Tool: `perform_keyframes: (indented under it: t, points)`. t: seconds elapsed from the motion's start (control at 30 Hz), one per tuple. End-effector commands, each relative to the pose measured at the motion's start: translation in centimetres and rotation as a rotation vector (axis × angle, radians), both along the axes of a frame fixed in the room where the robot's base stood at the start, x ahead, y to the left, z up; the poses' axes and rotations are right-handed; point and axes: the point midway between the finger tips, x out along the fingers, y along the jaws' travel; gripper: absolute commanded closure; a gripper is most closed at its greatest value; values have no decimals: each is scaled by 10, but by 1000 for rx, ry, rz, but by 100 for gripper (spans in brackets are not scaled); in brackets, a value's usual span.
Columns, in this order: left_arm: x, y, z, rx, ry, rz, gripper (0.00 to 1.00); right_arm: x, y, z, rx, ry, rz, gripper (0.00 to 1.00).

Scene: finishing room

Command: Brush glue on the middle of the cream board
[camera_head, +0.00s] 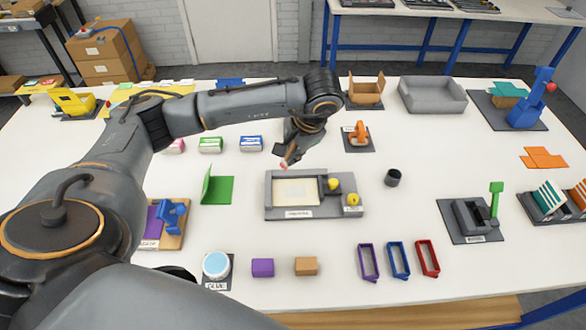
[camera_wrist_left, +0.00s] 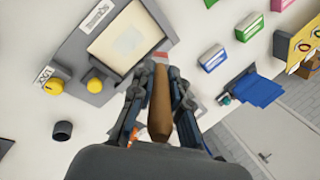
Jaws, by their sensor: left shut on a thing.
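The cream board (camera_head: 296,191) lies flat in a grey fixture (camera_head: 316,210) near the middle of the white table. In the left wrist view the board (camera_wrist_left: 108,45) shows a faint paler patch around its middle. My left gripper (camera_head: 293,150) is above and behind the board's far edge, shut on a brush (camera_wrist_left: 159,105) with a brown wooden handle. The brush points down toward the board's far edge; its bristles are mostly hidden, and I cannot tell whether they touch anything. The glue pot (camera_head: 216,264), with a light blue round top, stands at the front left. My right gripper is not in view.
Yellow knobs (camera_head: 352,198) sit on the fixture's right side. A dark cup (camera_head: 393,177) stands to its right and a green angled piece (camera_head: 217,188) to its left. Purple and brown blocks (camera_head: 306,266) lie in front. Small boxes (camera_head: 251,143) stand behind.

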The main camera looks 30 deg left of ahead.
Motion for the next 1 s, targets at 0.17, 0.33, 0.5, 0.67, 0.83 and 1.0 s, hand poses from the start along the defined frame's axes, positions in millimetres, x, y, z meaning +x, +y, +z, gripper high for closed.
perform_keyframes:
  t: [0.17,0.33,0.5,0.67,0.83,1.0]
  points:
    - [0,0,0,0,0,0,100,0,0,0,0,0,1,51]
    - [-4,0,-4,-3,-13,-5,100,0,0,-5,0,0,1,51]
    - [-16,0,-10,-16,-55,-21,100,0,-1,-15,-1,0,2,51]
    - [-23,-2,-11,-26,-80,-30,100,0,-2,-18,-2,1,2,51]
    - [-24,-2,-10,-28,-83,-32,100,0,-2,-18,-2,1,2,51]
    - [-23,-2,-8,-28,-83,-17,100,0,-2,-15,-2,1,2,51]
